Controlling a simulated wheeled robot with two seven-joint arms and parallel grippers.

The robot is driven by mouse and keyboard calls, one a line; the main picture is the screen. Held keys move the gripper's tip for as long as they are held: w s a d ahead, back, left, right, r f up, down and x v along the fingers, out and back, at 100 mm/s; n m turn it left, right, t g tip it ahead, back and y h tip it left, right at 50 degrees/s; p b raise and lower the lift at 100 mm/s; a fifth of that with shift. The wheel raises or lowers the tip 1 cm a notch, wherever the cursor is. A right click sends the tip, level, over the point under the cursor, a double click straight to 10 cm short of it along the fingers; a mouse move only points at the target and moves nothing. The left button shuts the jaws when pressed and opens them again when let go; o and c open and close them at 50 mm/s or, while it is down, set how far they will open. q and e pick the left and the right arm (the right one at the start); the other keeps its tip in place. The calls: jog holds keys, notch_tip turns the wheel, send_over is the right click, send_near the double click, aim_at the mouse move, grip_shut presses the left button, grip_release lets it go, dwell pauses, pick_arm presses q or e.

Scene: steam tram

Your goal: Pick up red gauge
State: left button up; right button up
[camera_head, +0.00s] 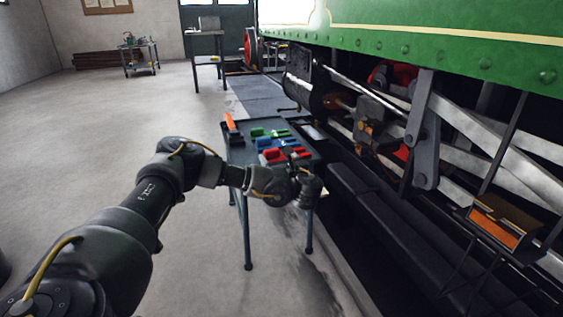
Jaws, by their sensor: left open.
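Red gauge pieces (273,157) lie on the near part of a small dark table (238,156) in the middle of the head view. My left arm reaches in from the left, and my left gripper (291,156) is over the table's near right part, close to the red pieces. The gripper is open. It partly covers the red pieces, and I cannot tell whether its fingers touch them. My right gripper is out of view.
Blue pieces (272,144), green pieces (258,132) and an orange-handled tool (230,122) share the table. The green locomotive (430,38) with its rods stands close on the right. An orange box (497,224) is at the right.

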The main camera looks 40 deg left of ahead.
aim_at(273, 152)
pick_arm(q)
jog(key=shift+w+a+f+b, duration=0.15)
jog(key=shift+w+a+b, duration=0.15)
jog(key=shift+a, duration=0.25)
jog(key=shift+w+a+f+b, duration=0.15)
jog(key=shift+w+a+b, duration=0.1)
jog(key=shift+a, duration=0.3)
jog(key=shift+w+a+r, duration=0.2)
jog(key=shift+w+a, duration=0.05)
jog(key=c, duration=1.5)
